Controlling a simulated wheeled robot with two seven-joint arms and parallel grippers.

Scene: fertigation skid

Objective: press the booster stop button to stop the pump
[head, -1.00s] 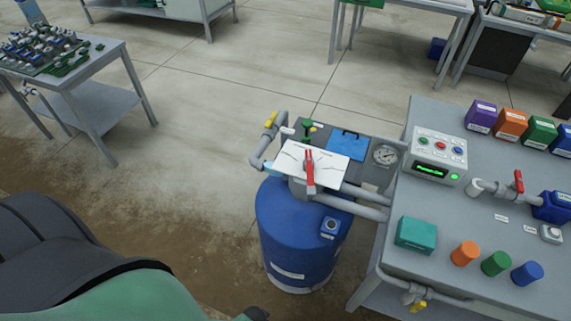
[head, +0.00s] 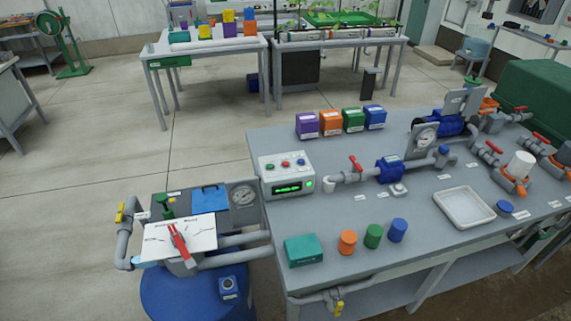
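A grey control box (head: 286,178) stands at the left end of the skid table. Its top carries a green button (head: 269,167), a red button (head: 285,164) and a blue button (head: 301,162) in a row. Its front has a lit green display (head: 287,189) and a lit green lamp (head: 309,185). The labels are too small to read, so I cannot tell which is the booster stop. A blue pump-like unit (head: 390,168) sits on the pipe to the right. Neither gripper is in view.
A blue tank (head: 185,295) with a red-handled valve (head: 180,240) stands at the table's left. A teal box (head: 303,250) and orange, green and blue cylinders (head: 372,236) line the front edge. A white tray (head: 464,207) lies right.

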